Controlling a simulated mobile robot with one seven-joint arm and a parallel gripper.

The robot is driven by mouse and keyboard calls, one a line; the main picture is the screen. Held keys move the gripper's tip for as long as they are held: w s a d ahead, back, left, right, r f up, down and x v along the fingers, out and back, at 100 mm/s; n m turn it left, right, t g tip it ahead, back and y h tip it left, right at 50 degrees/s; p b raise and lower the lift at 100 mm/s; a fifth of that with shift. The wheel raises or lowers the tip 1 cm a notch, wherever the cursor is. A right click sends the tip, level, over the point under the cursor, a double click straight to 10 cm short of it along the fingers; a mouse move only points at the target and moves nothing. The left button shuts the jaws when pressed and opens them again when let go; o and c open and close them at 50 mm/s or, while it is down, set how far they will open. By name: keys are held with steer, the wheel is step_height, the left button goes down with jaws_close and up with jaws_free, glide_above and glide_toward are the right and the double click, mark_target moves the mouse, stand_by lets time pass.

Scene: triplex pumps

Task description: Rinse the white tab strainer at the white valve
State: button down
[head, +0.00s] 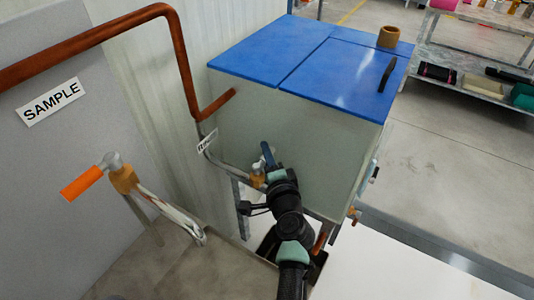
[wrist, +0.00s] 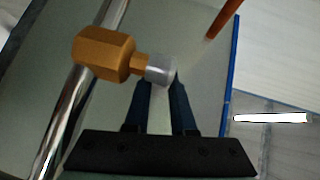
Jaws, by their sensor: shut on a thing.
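The valve (head: 257,174) at the tank's front left has a brass body and sits on a steel pipe. In the wrist view its brass body (wrist: 104,54) and grey hub (wrist: 160,70) lie just past my fingertips. My gripper (head: 264,162) is at this valve, and its two dark fingers (wrist: 160,98) are shut on its handle. A pale strip shows between the fingers; most of the handle is hidden. I cannot see the white tab strainer in either view.
A second valve with an orange handle (head: 82,182) stands at left, below a SAMPLE label (head: 51,101). A copper pipe (head: 182,70) bends down beside the tank. The tank (head: 290,135) has a blue lid (head: 270,52). A shelf (head: 465,85) stands at the back right, across open floor.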

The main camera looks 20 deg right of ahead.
steer(key=shift+f, duration=0.1)
steer(key=shift+w+f+b, duration=0.1)
steer(key=shift+f+b, duration=0.05)
steer(key=shift+b, duration=0.5)
steer(key=y+b, duration=0.1)
steer(key=n+y+b, duration=0.1)
steer(key=shift+w+a+f+n+b, duration=0.15)
steer(key=shift+n+b, duration=0.15)
steer(key=shift+b, duration=0.05)
steer(key=shift+w+a+r+n+y+b, duration=0.15)
steer(key=shift+a+r+n+y+b, duration=0.1)
steer(key=shift+n+y+b, duration=0.35)
steer(key=shift+w+a+r+n+y+b, duration=0.15)
steer(key=shift+n+y+b, duration=0.25)
steer(key=shift+y+b, duration=0.4)
steer(key=c, duration=0.8)
jaws_free()
steer(key=shift+o, duration=0.2)
steer(key=shift+s, duration=0.15)
